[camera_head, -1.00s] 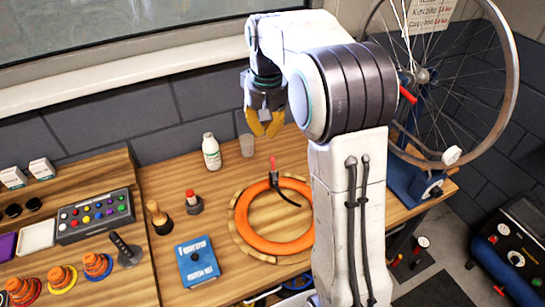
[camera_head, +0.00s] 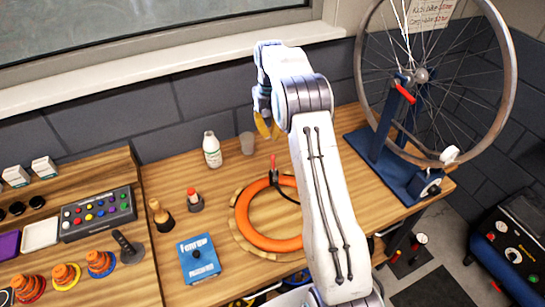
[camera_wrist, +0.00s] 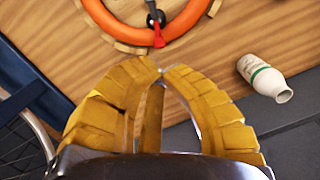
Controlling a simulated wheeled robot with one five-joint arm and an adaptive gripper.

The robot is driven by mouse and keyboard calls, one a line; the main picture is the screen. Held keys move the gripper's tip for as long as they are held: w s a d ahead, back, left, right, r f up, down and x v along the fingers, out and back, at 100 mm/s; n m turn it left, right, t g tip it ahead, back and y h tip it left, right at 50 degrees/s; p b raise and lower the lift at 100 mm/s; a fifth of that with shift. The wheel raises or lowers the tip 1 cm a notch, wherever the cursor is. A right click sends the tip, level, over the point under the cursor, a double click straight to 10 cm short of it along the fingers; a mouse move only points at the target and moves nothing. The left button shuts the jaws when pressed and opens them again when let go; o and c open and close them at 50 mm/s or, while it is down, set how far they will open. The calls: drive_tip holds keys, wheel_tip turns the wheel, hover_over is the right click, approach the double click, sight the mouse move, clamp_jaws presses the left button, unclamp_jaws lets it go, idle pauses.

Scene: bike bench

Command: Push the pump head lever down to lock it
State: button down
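The pump head (camera_head: 274,176) is a small dark fitting at the back of the orange tube ring (camera_head: 240,222) on the bench. Its red lever (camera_head: 273,160) stands up from it. In the wrist view the red lever (camera_wrist: 158,40) and dark pump head (camera_wrist: 153,14) show near the top, beyond my fingertips. My gripper (camera_head: 266,134) has yellow fingers and hangs above and behind the lever, apart from it. In the wrist view its fingertips (camera_wrist: 160,72) come together with nothing between them. My arm covers the right part of the ring.
A white bottle (camera_head: 212,150) and grey cup (camera_head: 247,144) stand behind the ring. A blue box (camera_head: 198,262), red-topped item (camera_head: 194,201) and wooden-handled tool (camera_head: 161,215) are on the left. The wheel stand (camera_head: 390,165) is on the right.

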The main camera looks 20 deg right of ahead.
sight(272, 157)
idle(0.4)
drive_tip(key=shift+s+a+f, duration=0.1)
drive_tip(key=shift+s+f, duration=0.05)
drive_tip(key=shift+f, duration=1.6)
drive_tip(key=shift+s+f, duration=0.15)
drive_tip(key=shift+f, duration=1.7)
drive_tip(key=shift+f+b, duration=1.05)
drive_tip(key=shift+f, duration=0.35)
drive_tip(key=shift+w+d+r+p, duration=0.25)
drive_tip(key=shift+w+r+p, duration=0.1)
drive_tip(key=shift+w+p, duration=0.3)
drive_tip(key=shift+w+d+r+p, duration=0.2)
drive_tip(key=shift+w+r+p, duration=0.2)
drive_tip(key=shift+w, duration=0.4)
